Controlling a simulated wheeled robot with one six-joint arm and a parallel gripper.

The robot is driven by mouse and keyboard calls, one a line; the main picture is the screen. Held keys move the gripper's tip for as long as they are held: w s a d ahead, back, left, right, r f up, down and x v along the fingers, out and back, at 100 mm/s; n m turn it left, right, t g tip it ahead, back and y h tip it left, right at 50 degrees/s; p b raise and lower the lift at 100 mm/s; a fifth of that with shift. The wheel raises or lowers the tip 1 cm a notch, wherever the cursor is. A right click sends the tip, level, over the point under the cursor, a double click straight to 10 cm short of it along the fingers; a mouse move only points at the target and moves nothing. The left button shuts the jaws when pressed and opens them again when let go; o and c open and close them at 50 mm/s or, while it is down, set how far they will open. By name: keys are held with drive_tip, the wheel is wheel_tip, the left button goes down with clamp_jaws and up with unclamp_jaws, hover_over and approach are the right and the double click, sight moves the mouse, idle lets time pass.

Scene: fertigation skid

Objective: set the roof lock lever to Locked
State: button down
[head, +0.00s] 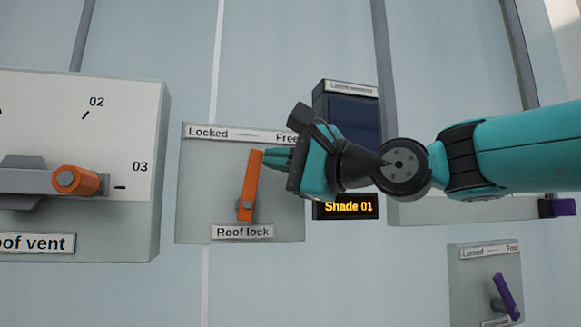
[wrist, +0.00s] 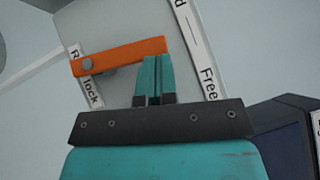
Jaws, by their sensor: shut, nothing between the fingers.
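The roof lock lever (head: 250,184) is an orange bar on a pale panel (head: 206,200) marked Locked at upper left and Free at upper right. It pivots near its lower end, just above the Roof lock label (head: 243,232). It stands nearly upright, its top leaning slightly right. My gripper (head: 270,157) is shut and empty, with its fingertips at the right side of the lever's upper end. In the wrist view the lever (wrist: 120,56) lies across the fingertips (wrist: 153,60), which appear to touch its edge or nearly so.
A roof vent panel (head: 120,220) with an orange-tipped handle (head: 76,180) stands at left. Behind my arm is a dark display unit (head: 347,108) with a Shade 01 sign (head: 347,207). A panel with a purple lever (head: 507,296) is at lower right.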

sight(259, 151)
drive_tip(key=shift+s+a+r, duration=0.2)
drive_tip(key=shift+a+r, duration=0.1)
drive_tip(key=shift+a, duration=0.4)
drive_tip(key=shift+s+a+r, duration=0.2)
drive_tip(key=shift+a+r, duration=0.05)
drive_tip(key=shift+a, duration=0.45)
drive_tip(key=shift+s+a, duration=0.15)
drive_tip(key=shift+a, duration=0.4)
drive_tip(key=shift+s+a, duration=0.15)
drive_tip(key=shift+a, duration=0.4)
drive_tip(key=d+r, duration=0.1)
drive_tip(key=d, duration=0.1)
drive_tip(key=w+d+r+p, duration=0.1)
drive_tip(key=d, duration=0.1)
drive_tip(key=shift+r, duration=0.35)
drive_tip(key=s+d+r+b, duration=0.3)
drive_tip(key=s+d, duration=0.2)
drive_tip(key=d, duration=0.2)
drive_tip(key=shift+b, duration=0.35)
drive_tip(key=shift+d, duration=0.1)
